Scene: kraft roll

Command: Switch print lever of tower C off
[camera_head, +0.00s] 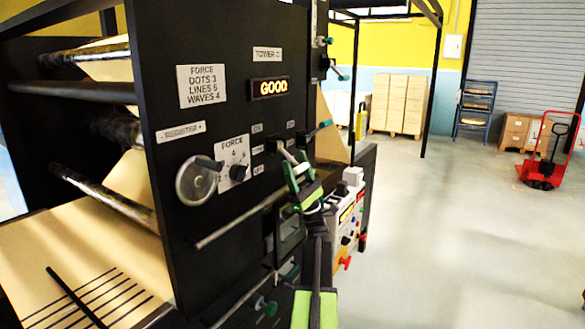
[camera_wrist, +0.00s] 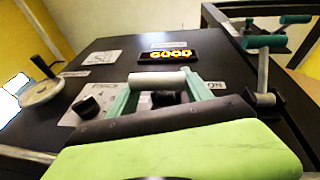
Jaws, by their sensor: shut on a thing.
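The black panel of tower C (camera_head: 267,54) stands at the left and centre, with a lit GOOD display (camera_head: 270,87). The print lever (camera_head: 275,146) is at the ON and OFF labels, partly hidden by my gripper. My gripper (camera_head: 296,168), with green pads and pale fingers, is at the lever and shut on it. In the wrist view, a pale cylinder (camera_wrist: 157,79) lies between the teal fingers, with a dark part just behind it. The lever's exact angle is hard to tell.
A FORCE knob (camera_head: 236,171) and a handwheel (camera_head: 198,181) sit left of the lever. A green-handled lever (camera_head: 320,129) is close on the right. A bar (camera_head: 240,218) sticks out below. Open floor (camera_head: 455,235) lies right, with a red pallet truck (camera_head: 545,165) behind.

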